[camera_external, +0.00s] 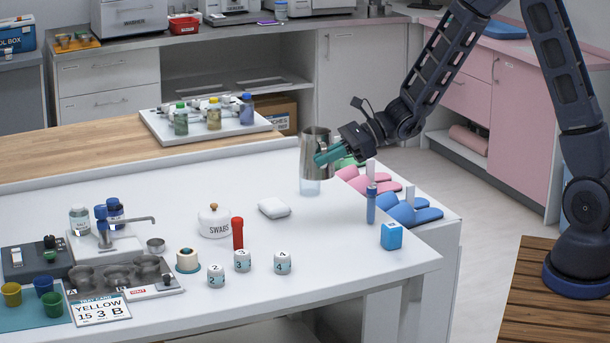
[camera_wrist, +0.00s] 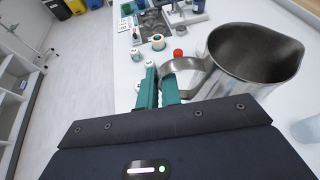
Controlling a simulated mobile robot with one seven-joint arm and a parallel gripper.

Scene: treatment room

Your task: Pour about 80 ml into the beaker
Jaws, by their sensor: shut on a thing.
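A metal jug (camera_external: 311,155) hangs above the white table, roughly upright, with its spout up. My gripper (camera_external: 328,155) is shut on the jug's handle from the right side. In the wrist view the teal fingers of my gripper (camera_wrist: 166,88) close on the handle of the jug (camera_wrist: 250,60). Its grey inside shows, but I cannot tell the liquid level. A clear beaker (camera_external: 310,187) stands on the table just below and partly behind the jug. It also shows in the wrist view as a pale glass shape (camera_wrist: 307,130) at the right edge. Its markings and contents are not readable.
Pink and blue slippers (camera_external: 410,210) lie at the right edge, with a blue tube (camera_external: 371,206) and blue box (camera_external: 391,236).

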